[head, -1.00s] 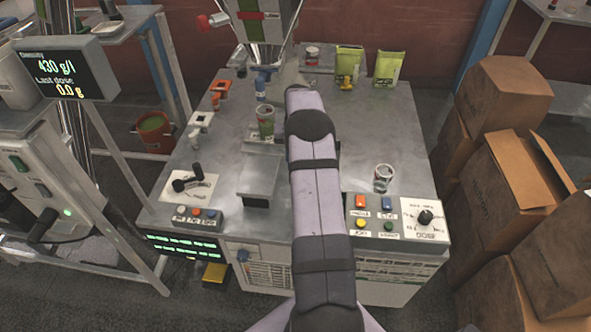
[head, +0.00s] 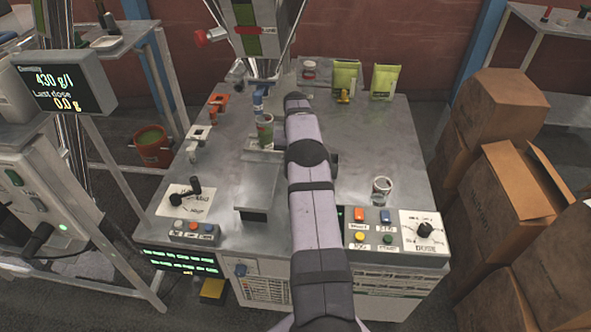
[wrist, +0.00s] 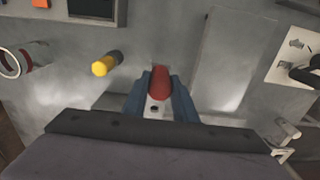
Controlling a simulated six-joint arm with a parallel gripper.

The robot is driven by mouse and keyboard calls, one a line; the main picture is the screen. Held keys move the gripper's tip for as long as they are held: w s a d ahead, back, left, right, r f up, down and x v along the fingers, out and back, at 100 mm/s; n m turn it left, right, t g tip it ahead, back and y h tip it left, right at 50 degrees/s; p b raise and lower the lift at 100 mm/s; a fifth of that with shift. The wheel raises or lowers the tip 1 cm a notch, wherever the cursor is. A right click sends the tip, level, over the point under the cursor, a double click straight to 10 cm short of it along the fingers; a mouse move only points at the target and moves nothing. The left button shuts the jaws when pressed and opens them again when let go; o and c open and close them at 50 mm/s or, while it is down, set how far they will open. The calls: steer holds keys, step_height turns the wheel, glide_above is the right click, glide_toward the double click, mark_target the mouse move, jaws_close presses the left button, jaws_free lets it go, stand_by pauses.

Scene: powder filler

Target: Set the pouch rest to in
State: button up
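I cannot identify the pouch rest for certain. A red knob (wrist: 160,82) stands between the blue fingers of my gripper (wrist: 160,95) in the wrist view. The fingers flank it closely; I cannot tell whether they press on it. A yellow knob with a dark collar (wrist: 105,66) sticks up to the left of the fingers, apart from them. A grey metal sloped plate (wrist: 233,60) lies to their right; it also shows left of my arm in the head view (head: 257,198). My arm hides the red knob and the gripper in the head view.
A clear cup (head: 381,190) stands right of my arm, behind the button panel (head: 395,238). A black lever (head: 196,188) is at the left. Pouches (head: 345,77) stand at the back. The table's right side is mostly clear.

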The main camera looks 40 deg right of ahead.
steer(key=o, duration=0.4)
steer(key=shift+r, duration=0.1)
steer(key=shift+r+b, duration=0.4)
steer(key=shift+r, duration=3.25)
